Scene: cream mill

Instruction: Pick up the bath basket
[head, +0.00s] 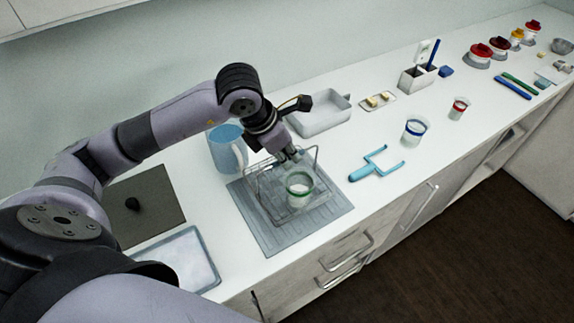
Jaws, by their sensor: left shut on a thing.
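The bath basket (259,195) is a wire frame with a tall looped handle, at the middle of the grey ribbed mat (331,208) in the head view. A cup with a green rim (299,189) and white contents stands upright inside it. My left gripper (293,156) comes down from the upper left and is shut on the basket at its handle. The fingertips are small and partly hidden there. I cannot tell whether the basket touches the mat or hangs just above it. My right gripper is not in view.
A blue jug (226,150) stands close behind the basket on the left. A white tray (320,117) is behind it. A light blue fork-shaped tool (371,169) lies to the right, with a blue-rimmed cup (414,131) beyond. The counter's front edge is close to the mat.

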